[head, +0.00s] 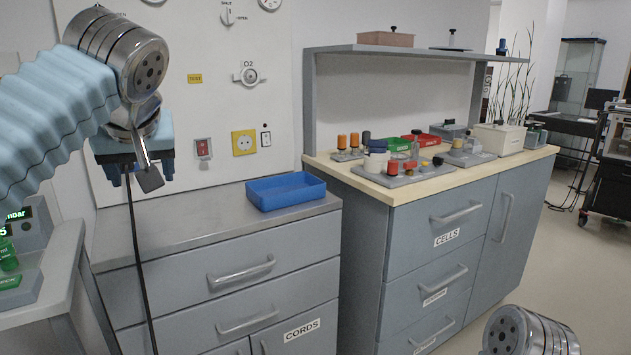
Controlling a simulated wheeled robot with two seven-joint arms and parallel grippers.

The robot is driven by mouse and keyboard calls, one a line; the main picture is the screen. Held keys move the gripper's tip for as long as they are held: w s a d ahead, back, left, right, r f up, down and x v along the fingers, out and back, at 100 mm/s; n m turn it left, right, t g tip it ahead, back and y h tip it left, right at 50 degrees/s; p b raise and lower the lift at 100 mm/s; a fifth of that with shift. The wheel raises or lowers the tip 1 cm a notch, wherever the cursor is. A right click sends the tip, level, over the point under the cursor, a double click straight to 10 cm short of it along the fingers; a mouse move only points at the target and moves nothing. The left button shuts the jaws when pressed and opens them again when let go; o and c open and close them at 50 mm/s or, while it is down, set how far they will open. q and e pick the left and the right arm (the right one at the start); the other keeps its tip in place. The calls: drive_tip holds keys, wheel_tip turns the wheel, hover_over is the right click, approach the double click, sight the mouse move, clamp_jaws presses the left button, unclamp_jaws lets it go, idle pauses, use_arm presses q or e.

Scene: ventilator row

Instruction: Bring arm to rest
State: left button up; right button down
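My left arm comes in from the left in a pale blue ribbed sleeve, with round metal joints near the wall panel. My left gripper (140,177) points downward in front of the panel, above the left end of the steel-topped cabinet. Its fingers are small and partly hidden, so I cannot tell whether they are open or shut.
A blue tray (286,204) sits on the steel-topped cabinet (190,232). The wall panel holds a yellow socket (243,142), a red switch (203,148) and an O2 valve (249,75). A wood-topped counter (545,153) carries several small parts under a shelf (350,49). Open floor lies at right.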

use_arm(q)
drive_tip(key=w+d+f+m+h, duration=0.1)
drive_tip(key=w+d+f+m, duration=0.15)
drive_tip(key=f, duration=0.45)
drive_tip(key=w+d+f+m+g+h, duration=0.1)
drive_tip(key=w+d+f, duration=0.3)
drive_tip(key=f, duration=0.3)
drive_tip(key=w+d+f+m+h, duration=0.1)
drive_tip(key=w+d+f+m, duration=0.2)
drive_tip(key=f, duration=0.4)
drive_tip(key=w+d+f+g+h, duration=0.1)
drive_tip(key=d+f+g, duration=0.15)
drive_tip(key=f, duration=1.25)
drive_tip(key=s+d+f+g+h, duration=0.15)
drive_tip(key=s+f, duration=0.45)
drive_tip(key=f, duration=0.7)
drive_tip(key=s+d+f+g+h, duration=0.1)
drive_tip(key=s+d+f+h, duration=0.2)
drive_tip(key=s+f, duration=0.65)
drive_tip(key=s+a+f+n, duration=0.1)
drive_tip(key=s+f+n, duration=0.2)
drive_tip(key=s+f, duration=0.8)
drive_tip(key=shift+s+a+f+g, duration=0.3)
drive_tip(key=shift+s+f, duration=0.1)
drive_tip(key=shift+s, duration=0.3)
